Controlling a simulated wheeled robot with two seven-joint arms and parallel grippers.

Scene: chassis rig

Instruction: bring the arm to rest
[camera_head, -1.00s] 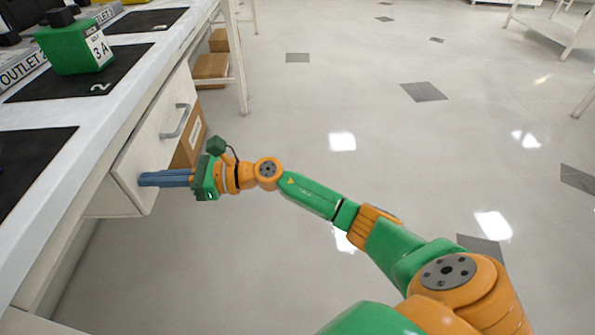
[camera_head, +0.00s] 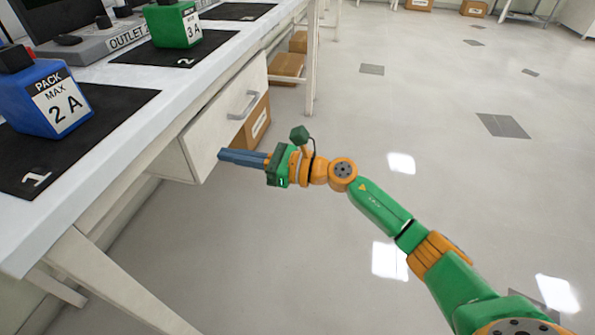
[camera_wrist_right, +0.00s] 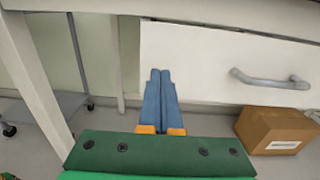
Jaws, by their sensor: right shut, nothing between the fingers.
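My right gripper (camera_head: 226,156) reaches in from the lower right of the head view, its blue fingers together and empty. It is in front of the white drawer (camera_head: 215,130) under the bench, near the drawer's lower front corner. In the right wrist view the closed fingers (camera_wrist_right: 161,75) point at the left end of the drawer front (camera_wrist_right: 200,60). I cannot tell whether they touch it. The drawer's grey handle (camera_wrist_right: 270,79) is to the right of the fingers, and nothing holds it. My left gripper is not in view.
On the bench (camera_head: 125,150) stand a blue pack marked 2 A (camera_head: 45,98) on mat 1 and a green pack marked 3 A (camera_head: 172,25) on mat 2. A cardboard box (camera_wrist_right: 275,130) sits below the drawer. The floor (camera_head: 330,240) to the right is open.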

